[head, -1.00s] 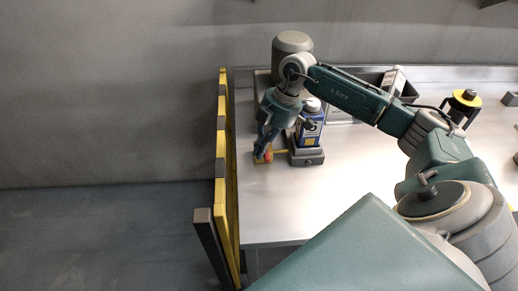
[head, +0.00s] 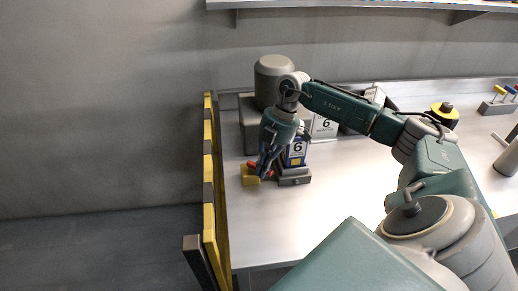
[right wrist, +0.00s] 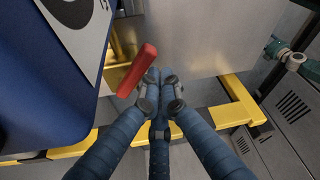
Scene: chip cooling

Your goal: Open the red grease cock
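The red grease cock lever (head: 252,166) sits on a small yellow fitting (head: 250,179) near the bench's left end. In the right wrist view the red lever (right wrist: 137,70) lies tilted, just left of the fingertips. My right gripper (head: 262,174) points down at the lever. In the right wrist view its blue fingers (right wrist: 161,92) converge with their tips close together and nothing visible between them. The left fingertip is very close to the lever's lower end; I cannot tell whether it touches. My left gripper is not in view.
A blue box marked 6 (head: 297,149) on a grey base (head: 294,179) stands right beside the gripper. A grey cylinder-topped unit (head: 274,82) is behind. A yellow-black barrier (head: 209,200) runs along the bench's left edge. The bench (head: 335,195) is clear in front.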

